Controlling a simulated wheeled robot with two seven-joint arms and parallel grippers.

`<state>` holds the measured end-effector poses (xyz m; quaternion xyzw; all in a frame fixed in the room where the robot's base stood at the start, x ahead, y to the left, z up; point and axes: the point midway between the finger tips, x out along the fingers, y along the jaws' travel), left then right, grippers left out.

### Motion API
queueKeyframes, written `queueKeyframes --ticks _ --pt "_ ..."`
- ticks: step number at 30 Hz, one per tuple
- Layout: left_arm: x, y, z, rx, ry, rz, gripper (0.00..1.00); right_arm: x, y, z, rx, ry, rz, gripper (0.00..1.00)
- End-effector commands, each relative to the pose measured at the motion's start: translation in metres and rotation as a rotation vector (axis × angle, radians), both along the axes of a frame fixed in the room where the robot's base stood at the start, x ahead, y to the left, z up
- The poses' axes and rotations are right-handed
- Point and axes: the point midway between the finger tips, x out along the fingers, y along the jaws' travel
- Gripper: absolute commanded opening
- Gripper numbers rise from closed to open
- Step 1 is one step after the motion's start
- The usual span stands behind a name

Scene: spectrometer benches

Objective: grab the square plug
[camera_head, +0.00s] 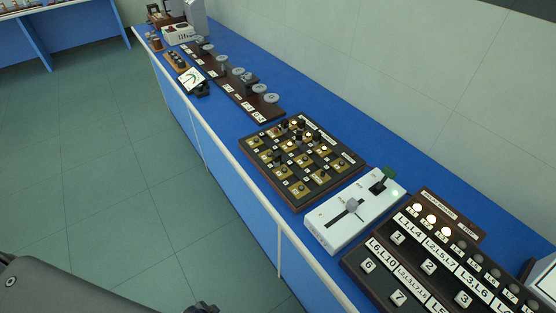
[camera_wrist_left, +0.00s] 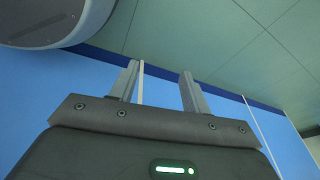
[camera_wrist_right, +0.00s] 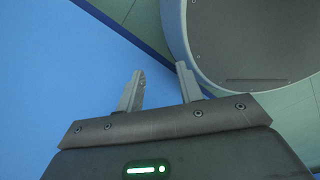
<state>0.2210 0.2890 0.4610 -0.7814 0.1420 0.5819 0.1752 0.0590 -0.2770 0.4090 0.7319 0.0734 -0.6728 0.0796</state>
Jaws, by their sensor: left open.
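A dark plug board (camera_head: 303,205) with brass-coloured plates lies on the blue bench. Several small dark plugs stand on it, mostly towards its far and left parts. They are too small here for me to tell which one is square. My left gripper (camera_wrist_left: 158,76) is open and empty in the left wrist view, with the blue bench side and floor beyond it. My right gripper (camera_wrist_right: 161,78) is open and empty in the right wrist view, in front of a blue surface. Neither gripper is near the plug board.
A white slider box (camera_head: 335,233) and a dark numbered button panel (camera_head: 415,268) stand to the board's right. A dark rail with round grey discs (camera_head: 248,103) runs beyond it. The long blue bench (camera_head: 330,118) has bare room along its wall side. Open tiled floor (camera_head: 105,165) lies left.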

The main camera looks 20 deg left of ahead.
Motion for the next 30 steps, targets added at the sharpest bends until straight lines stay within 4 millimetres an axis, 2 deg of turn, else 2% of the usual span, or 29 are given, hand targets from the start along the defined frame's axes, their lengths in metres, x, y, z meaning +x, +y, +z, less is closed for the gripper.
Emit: queueKeyframes --ticks 1,2,3,5,6,9,13,19,21,26,30 --pt "0.050 0.001 0.019 0.017 -0.077 -0.079 0.47 -0.001 0.000 -0.011 0.000 0.002 0.000 0.36" --pt "0.076 0.000 0.035 0.030 -0.115 -0.133 0.47 -0.002 0.000 -0.014 -0.001 0.003 0.000 0.36" --pt "0.109 -0.002 0.059 0.052 -0.169 -0.206 0.47 -0.001 0.000 -0.018 0.000 0.002 0.000 0.36" --pt "0.149 -0.008 0.098 0.088 -0.243 -0.314 0.47 0.002 0.000 -0.024 -0.001 -0.002 0.000 0.36" --pt "0.170 -0.013 0.124 0.113 -0.289 -0.382 0.47 0.005 0.000 -0.028 0.000 -0.005 0.000 0.36" --pt "0.205 -0.026 0.185 0.177 -0.387 -0.528 0.47 0.011 0.000 -0.034 0.001 -0.014 0.000 0.36" --pt "0.228 -0.042 0.252 0.257 -0.491 -0.678 0.47 0.013 0.001 -0.041 0.002 -0.016 -0.001 0.36" --pt "0.235 -0.063 0.340 0.389 -0.630 -0.881 0.47 0.010 0.003 -0.051 0.004 -0.012 -0.002 0.36" --pt "0.251 -0.068 0.373 0.511 -0.720 -1.051 0.47 0.010 0.005 -0.052 0.006 -0.013 -0.002 0.36" --pt "0.282 -0.077 0.423 0.808 -0.885 -1.427 0.47 0.008 0.006 -0.054 0.007 -0.011 -0.002 0.36" --pt "0.300 -0.079 0.463 1.128 -0.995 -1.767 0.47 0.008 0.006 -0.055 0.007 -0.011 -0.003 0.36"
